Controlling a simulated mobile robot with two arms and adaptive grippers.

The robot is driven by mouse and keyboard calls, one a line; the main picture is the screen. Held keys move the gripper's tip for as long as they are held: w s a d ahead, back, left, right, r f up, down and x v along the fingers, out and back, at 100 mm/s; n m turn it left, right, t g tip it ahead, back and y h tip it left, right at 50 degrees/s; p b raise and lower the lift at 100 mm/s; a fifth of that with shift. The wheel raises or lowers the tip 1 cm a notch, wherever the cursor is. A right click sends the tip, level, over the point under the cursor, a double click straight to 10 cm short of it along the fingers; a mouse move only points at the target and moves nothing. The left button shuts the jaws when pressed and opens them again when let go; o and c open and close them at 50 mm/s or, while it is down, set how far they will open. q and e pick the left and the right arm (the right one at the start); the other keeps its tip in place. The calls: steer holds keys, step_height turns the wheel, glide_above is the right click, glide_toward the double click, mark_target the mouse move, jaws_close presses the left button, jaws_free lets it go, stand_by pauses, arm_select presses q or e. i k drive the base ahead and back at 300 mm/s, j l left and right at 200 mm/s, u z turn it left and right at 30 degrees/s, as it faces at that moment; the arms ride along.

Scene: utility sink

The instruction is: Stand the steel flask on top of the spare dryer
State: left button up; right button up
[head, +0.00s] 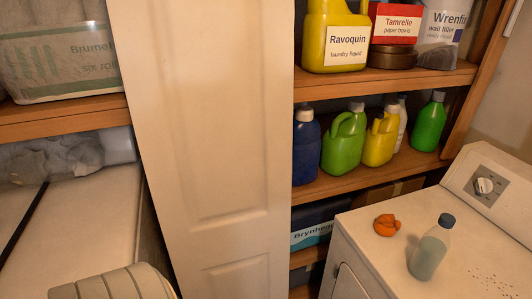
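I see no plainly steel-coloured flask. Neither gripper is in view.
Green and yellow jugs (344,142) and other bottles crowd the middle shelf (372,176). A yellow laundry jug (335,38) and boxes stand above. A pale door panel (215,110) divides the view. A white surface (85,225) and ribbed grey-beige object (112,284) are at left.

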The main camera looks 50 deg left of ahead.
mark_target(25, 277)
steer(key=k+j+u, duration=0.1)
steer(key=u, duration=0.35)
steer(key=k+j+u, duration=0.15)
steer(key=k+u, duration=0.15)
steer(key=u, duration=0.15)
steer(key=k+j+u, duration=0.15)
steer(key=u, duration=0.3)
